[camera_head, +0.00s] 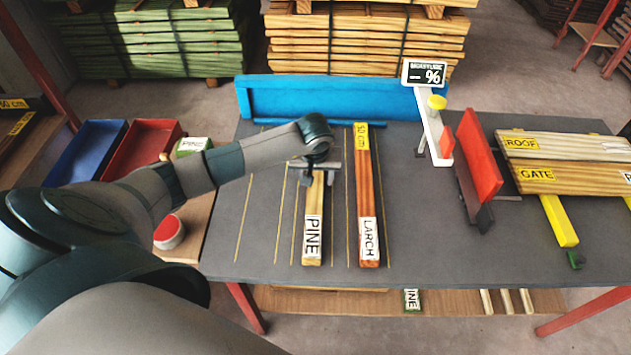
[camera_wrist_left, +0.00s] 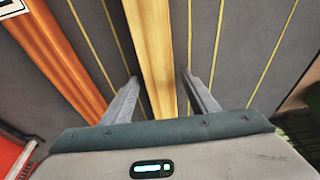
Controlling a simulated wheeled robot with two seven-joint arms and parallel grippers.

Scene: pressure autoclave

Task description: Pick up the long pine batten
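The pine batten (camera_head: 314,212), pale wood with a white PINE label, lies lengthwise on the grey table, left of the larch batten. My left gripper (camera_head: 315,170) is above its far part. In the left wrist view the pine batten (camera_wrist_left: 150,40) runs between the two spread fingers of my left gripper (camera_wrist_left: 160,88), with a gap on each side. The left gripper is open and holds nothing. Its fingers hide part of the batten in the head view. My right gripper is not in view.
The darker larch batten (camera_head: 368,200) lies close on the right, with a yellow end label. A blue stop rail (camera_head: 330,97) runs along the back. A moisture meter stand (camera_head: 432,130) and red-faced block (camera_head: 478,155) stand right. Table left of the pine is clear.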

